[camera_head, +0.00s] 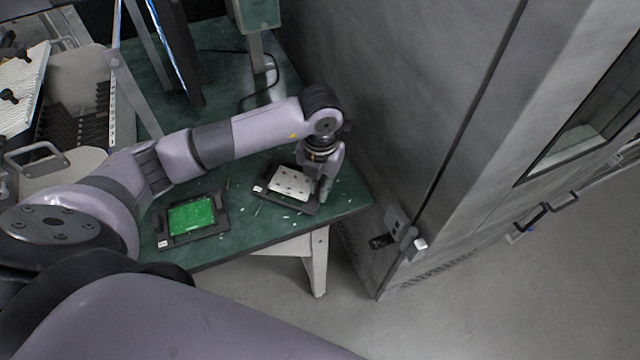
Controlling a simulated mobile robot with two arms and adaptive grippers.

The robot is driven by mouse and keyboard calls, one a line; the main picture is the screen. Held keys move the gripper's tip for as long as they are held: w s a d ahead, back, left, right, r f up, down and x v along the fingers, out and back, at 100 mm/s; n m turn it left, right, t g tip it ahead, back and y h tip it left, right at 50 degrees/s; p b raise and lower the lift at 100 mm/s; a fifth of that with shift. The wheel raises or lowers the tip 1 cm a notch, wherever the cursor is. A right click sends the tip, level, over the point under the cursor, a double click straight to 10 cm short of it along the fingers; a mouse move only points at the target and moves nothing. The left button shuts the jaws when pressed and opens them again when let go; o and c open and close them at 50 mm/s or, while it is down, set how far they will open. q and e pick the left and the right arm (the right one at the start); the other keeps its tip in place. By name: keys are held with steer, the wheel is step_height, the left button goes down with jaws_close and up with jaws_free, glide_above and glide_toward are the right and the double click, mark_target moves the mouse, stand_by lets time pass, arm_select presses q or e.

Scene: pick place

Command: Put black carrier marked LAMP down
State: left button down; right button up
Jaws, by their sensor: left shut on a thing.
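A black carrier (267,195) with a pale plate full of small dark dots is at the right end of the green table (347,197). My left gripper (324,188) points down at its right edge and is shut on it. The carrier is at or just above the table top; I cannot tell whether it touches. A second black carrier (164,229) with a bright green board lies flat on the table to the left. Any LAMP marking is too small to read. My right gripper is not in view.
A grey cabinet wall (400,120) with a door latch (397,235) stands close to the right of the table. Small white scraps lie around the carriers. A rack of black slots (75,135) is at the far left. The table's front edge drops to open floor.

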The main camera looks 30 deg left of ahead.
arm_select(q)
steer(key=shift+f, duration=0.25)
steer(key=shift+f, duration=0.1)
steer(key=c, duration=1.7)
jaws_free()
steer(key=shift+o, duration=0.2)
step_height(320, 180, up, 12)
steer(key=b, duration=0.1)
